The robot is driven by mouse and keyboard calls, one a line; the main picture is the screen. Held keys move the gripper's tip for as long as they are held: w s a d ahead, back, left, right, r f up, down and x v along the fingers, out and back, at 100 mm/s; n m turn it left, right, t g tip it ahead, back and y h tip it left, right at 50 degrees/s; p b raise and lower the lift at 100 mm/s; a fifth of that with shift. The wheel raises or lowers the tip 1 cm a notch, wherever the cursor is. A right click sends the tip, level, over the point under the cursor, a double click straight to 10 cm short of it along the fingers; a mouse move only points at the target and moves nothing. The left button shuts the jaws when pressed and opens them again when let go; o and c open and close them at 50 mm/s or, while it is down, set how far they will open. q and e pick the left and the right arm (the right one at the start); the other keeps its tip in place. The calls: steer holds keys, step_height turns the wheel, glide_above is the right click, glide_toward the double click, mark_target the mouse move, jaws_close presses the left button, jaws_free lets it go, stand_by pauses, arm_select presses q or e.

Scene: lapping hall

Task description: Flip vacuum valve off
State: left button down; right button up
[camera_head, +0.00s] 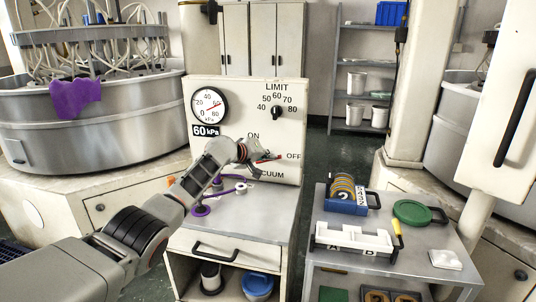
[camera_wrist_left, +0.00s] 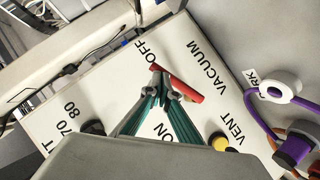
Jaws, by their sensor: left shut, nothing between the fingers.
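The vacuum valve's red lever (camera_head: 268,158) is on the cream panel (camera_head: 233,90), between the words ON, OFF and VACUUM. It lies nearly level, with one end toward OFF. In the left wrist view the red lever (camera_wrist_left: 182,84) runs slantwise, its upper end close to the OFF label. My left gripper (camera_head: 258,160) is at the panel right by the lever and partly hides the valve. In the left wrist view its fingertips (camera_wrist_left: 163,83) are beside the lever; I cannot tell whether they touch it. This gripper is shut and empty. My right gripper is not in view.
A dial gauge (camera_head: 209,105) and a LIMIT knob (camera_head: 277,112) are higher on the panel. Below it, a purple hose (camera_head: 202,210) lies on the steel bench top (camera_head: 248,221). A side table (camera_head: 399,270) with trays stands right, past a strip of floor.

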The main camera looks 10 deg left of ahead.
arm_select(q)
steer(key=shift+d+f, duration=0.45)
steer(key=shift+f, duration=0.3)
steer(key=shift+r, duration=0.1)
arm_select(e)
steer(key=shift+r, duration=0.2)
arm_select(q)
steer(key=s+a+r+p, duration=0.1)
steer(key=s+r+p, duration=0.3)
steer(key=s+r, duration=0.5)
steer(key=shift+r, duration=0.15)
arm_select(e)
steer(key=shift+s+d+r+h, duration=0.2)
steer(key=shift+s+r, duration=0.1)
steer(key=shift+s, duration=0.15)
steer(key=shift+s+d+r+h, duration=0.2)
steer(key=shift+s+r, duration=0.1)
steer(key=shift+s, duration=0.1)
